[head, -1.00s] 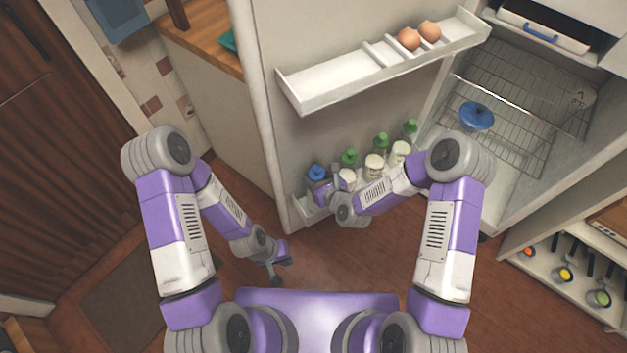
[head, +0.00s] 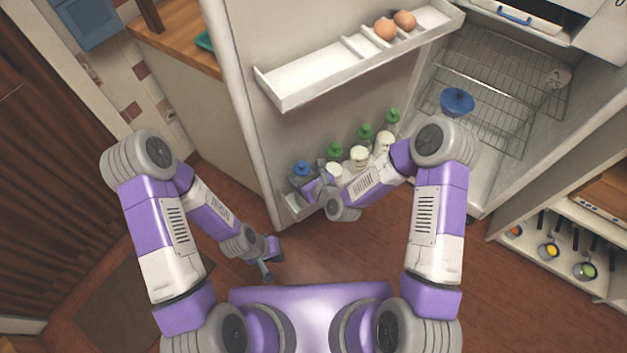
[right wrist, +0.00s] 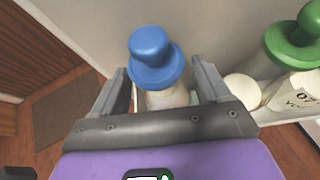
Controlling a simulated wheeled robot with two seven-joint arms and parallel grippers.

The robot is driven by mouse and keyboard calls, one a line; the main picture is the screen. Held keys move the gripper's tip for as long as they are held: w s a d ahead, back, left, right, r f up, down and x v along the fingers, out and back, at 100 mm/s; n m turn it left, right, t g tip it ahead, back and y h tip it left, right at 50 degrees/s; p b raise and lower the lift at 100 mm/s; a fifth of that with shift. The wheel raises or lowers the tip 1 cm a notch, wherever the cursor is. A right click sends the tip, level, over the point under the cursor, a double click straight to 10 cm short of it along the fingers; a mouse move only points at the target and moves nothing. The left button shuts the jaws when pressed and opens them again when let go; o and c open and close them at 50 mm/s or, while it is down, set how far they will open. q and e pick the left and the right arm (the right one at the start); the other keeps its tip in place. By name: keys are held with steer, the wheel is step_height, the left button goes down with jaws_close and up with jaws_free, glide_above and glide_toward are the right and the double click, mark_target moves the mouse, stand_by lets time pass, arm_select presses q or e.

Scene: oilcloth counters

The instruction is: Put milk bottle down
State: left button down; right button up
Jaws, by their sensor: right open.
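The milk bottle (head: 301,169) has a blue cap and stands at the left end of the lower shelf of the open fridge door. In the right wrist view the bottle (right wrist: 154,58) stands upright between the fingers of my right gripper (right wrist: 165,76). The fingers are apart on either side of it, with a visible gap on each side. In the head view my right gripper (head: 318,182) is at the bottle's right and hides its lower part. My left gripper (head: 270,260) hangs low over the floor, away from the door; its jaw opening is too small to judge.
Several green-capped bottles (head: 366,132) and pale jars (head: 359,155) stand on the same shelf, right of my right gripper. The upper door shelf (head: 320,78) holds two eggs (head: 386,28). Floor (head: 370,255) below is clear.

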steer(key=p+v, duration=0.3)
steer(key=v, duration=0.7)
steer(key=s+d+f+n+g+h, duration=0.1)
steer(key=s+d+f+n+g, duration=0.2)
steer(key=n, duration=1)
steer(key=s+d+f+n+g+h, duration=0.1)
steer(key=s+d+f+n+g, duration=0.2)
steer(key=s+f+n+g, duration=0.3)
steer(key=s+f+n, duration=0.2)
steer(key=s+n, duration=0.3)
steer(key=n, duration=0.3)
steer(key=shift+g+p, duration=0.35)
steer(key=shift+g, duration=0.05)
steer(key=shift+r, duration=0.1)
